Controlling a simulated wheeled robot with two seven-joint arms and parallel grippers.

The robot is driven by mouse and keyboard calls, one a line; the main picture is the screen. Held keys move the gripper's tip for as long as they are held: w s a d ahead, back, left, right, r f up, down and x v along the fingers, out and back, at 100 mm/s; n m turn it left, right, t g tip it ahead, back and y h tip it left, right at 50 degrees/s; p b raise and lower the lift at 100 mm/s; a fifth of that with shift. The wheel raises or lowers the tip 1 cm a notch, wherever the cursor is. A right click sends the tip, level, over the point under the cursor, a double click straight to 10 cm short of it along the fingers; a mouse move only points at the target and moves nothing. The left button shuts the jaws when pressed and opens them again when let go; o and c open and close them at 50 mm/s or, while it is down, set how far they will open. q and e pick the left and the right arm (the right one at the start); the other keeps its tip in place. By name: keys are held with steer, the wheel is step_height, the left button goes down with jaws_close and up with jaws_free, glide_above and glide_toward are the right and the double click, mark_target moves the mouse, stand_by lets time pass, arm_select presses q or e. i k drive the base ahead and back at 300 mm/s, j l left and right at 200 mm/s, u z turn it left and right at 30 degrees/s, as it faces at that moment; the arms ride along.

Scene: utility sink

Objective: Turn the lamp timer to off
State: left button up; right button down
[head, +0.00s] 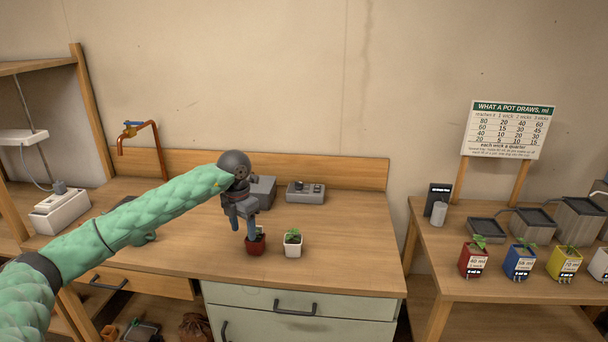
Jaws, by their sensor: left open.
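A white box with a grey knob (61,209) stands on the left side bench. A thin cord runs down to it from the white lamp (22,137) above, so it looks like the lamp timer. Its knob setting is too small to read. My left arm reaches across the picture in front of the bench. My left gripper (243,228) is open and empty, pointing down over the middle bench, far to the right of the white box. It partly covers a small red pot (256,247). My right gripper is out of view.
A white pot with a seedling (293,246) stands just right of my left gripper. A grey box (264,191) and a grey device with knobs (305,192) sit behind. A copper tap (139,137) rises at the back left. The bench's right part is clear.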

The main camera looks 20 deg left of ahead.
mark_target(299, 185)
steer(key=i, duration=1.55)
